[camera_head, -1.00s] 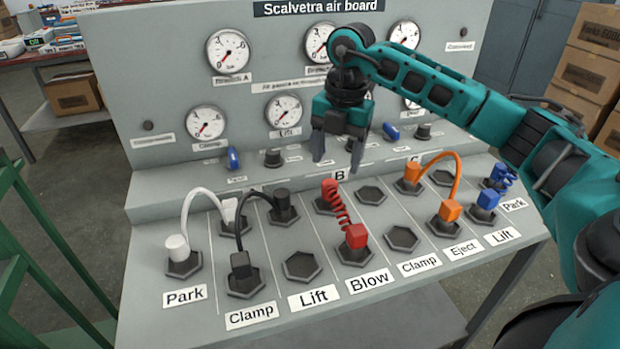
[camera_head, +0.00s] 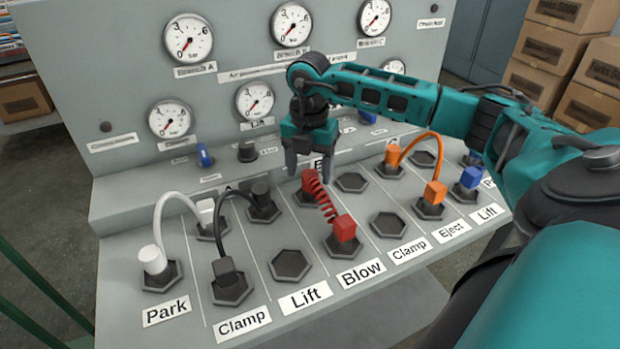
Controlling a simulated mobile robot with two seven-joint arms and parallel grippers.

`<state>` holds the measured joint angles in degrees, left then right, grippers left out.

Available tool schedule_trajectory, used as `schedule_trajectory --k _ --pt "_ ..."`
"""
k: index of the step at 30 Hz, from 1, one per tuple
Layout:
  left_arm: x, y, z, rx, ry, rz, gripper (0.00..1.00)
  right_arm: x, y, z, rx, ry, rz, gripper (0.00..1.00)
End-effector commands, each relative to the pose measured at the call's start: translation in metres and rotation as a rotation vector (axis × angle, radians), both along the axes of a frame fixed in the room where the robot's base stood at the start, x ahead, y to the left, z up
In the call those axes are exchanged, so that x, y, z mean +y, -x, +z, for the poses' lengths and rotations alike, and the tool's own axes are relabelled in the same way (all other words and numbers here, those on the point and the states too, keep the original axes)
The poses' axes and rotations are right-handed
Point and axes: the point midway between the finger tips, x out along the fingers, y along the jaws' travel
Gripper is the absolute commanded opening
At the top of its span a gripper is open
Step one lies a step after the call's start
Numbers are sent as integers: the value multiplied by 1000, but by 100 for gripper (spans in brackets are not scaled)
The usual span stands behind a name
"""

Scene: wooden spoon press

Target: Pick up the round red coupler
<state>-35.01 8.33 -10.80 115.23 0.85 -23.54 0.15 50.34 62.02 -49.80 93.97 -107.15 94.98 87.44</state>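A coiled red hose (camera_head: 321,200) joins two red couplers on the sloped panel. The back red coupler (camera_head: 309,182), the rounder-looking one, sits in a hexagonal socket in the far row. The front red coupler (camera_head: 344,229) is block-shaped and sits in the near-row socket above the "Blow" label. My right gripper (camera_head: 308,172) is open and empty, pointing down. Its fingertips appear to either side of the back coupler's top in the picture; whether they are above or around it I cannot tell. My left gripper is not in view.
A white hose (camera_head: 161,212) and a black hose (camera_head: 228,192) stand to the left. An orange hose (camera_head: 440,150) and a blue coupler (camera_head: 470,177) are to the right. Empty sockets lie at Lift (camera_head: 290,265) and Clamp (camera_head: 389,225). The gauge wall (camera_head: 230,80) rises behind.

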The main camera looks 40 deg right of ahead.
Motion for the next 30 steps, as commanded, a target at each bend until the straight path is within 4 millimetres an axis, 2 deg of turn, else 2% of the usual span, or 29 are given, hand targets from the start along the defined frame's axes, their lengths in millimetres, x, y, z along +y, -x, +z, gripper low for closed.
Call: schedule_trajectory --k 1,6,15,30 --pt "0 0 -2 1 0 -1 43 0 3 -11 5 1 0 67" --pt "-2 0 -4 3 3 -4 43 0 3 -31 2 1 0 67" --pt "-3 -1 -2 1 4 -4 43 0 2 -35 0 0 0 67" --pt "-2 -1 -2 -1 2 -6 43 0 2 -35 0 0 0 19"
